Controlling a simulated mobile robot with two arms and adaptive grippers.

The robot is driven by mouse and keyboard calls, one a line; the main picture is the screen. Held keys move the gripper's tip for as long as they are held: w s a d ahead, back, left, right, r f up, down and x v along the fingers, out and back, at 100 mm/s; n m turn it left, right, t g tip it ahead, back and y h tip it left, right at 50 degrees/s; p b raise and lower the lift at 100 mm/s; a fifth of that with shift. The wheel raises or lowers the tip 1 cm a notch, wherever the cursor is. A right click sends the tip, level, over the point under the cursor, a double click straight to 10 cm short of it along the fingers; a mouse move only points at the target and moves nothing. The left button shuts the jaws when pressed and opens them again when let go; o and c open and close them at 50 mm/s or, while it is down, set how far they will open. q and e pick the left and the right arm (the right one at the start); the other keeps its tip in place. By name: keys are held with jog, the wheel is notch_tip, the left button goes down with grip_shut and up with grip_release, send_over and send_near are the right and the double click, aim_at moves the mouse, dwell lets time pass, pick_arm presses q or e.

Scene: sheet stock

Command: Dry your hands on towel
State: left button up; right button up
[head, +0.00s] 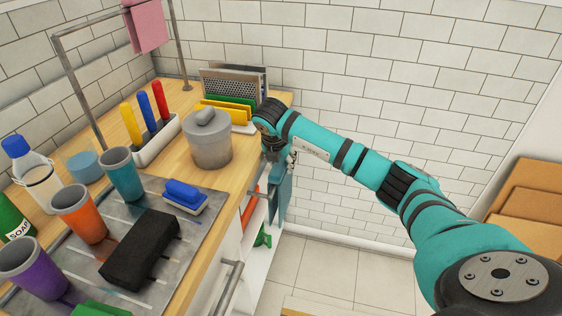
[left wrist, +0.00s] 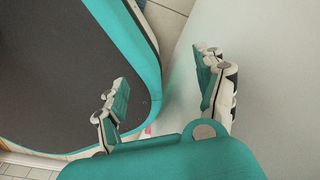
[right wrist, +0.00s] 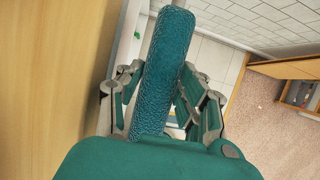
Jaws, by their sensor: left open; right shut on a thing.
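A teal towel (head: 281,196) hangs at the side of the counter in the head view. In the right wrist view the textured towel (right wrist: 168,65) runs between the fingers of my right gripper (right wrist: 163,95), which is shut on it. In the head view my right gripper (head: 290,157) is beside the counter's right edge, at the top of the towel; its fingers are partly hidden. My left gripper (left wrist: 163,82) is open and empty in the left wrist view, and out of the head view. A pink cloth (head: 146,27) hangs on a metal rail at the back left.
The wooden counter (head: 234,178) holds a grey lidded canister (head: 208,150), coloured cups, a black block (head: 140,250), a blue brush (head: 184,196) and upright boards. Cardboard boxes (head: 530,205) stand at right. Tiled floor (head: 330,270) is clear between.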

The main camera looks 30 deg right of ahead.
dwell(0.3)
jog(key=o, duration=1.2)
jog(key=shift+o, duration=0.2)
jog(key=shift+r, duration=0.1)
jog(key=v, duration=1.1)
jog(key=shift+s+a+r, duration=0.1)
jog(key=shift+s+r, duration=0.15)
jog(key=shift+r, duration=0.1)
